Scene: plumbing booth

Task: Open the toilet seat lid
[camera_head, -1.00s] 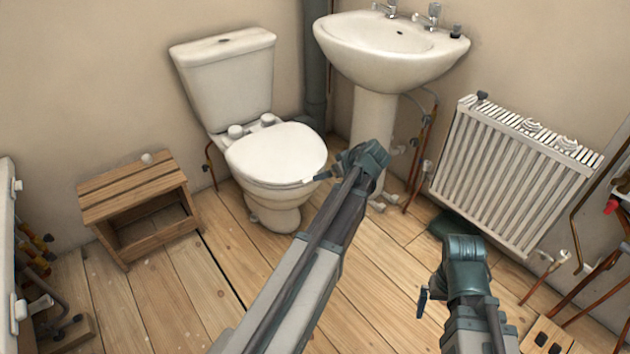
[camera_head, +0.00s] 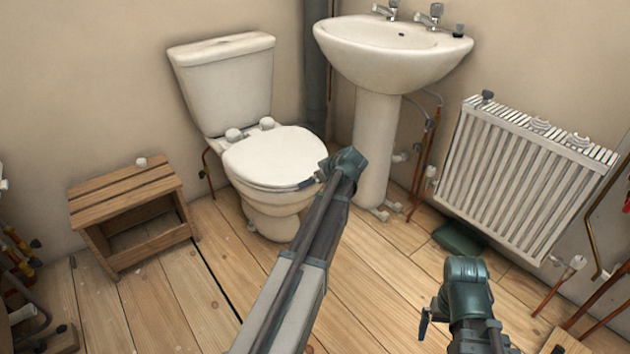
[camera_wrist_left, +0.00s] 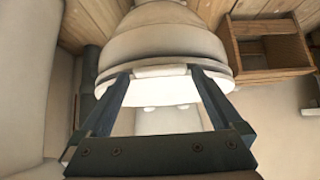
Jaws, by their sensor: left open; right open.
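The white toilet lid (camera_head: 272,155) lies flat and closed on the toilet bowl (camera_head: 277,205) in the head view. My left gripper (camera_head: 308,183) is at the lid's front right rim, partly hidden by its own wrist. In the left wrist view, the fingers of my left gripper (camera_wrist_left: 161,74) are spread apart, with the seat and lid rim (camera_wrist_left: 160,88) showing between and behind them. I cannot tell whether they touch it. My right gripper (camera_head: 424,323) is low at the right, open and away from the toilet.
The cistern (camera_head: 225,85) stands behind the lid, with white hinge caps (camera_head: 267,123) between. A basin (camera_head: 390,50) on a pedestal (camera_head: 375,145) stands right of the toilet. A wooden step box (camera_head: 125,190) is at left, a radiator (camera_head: 520,180) at right. Floor in front is partly clear.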

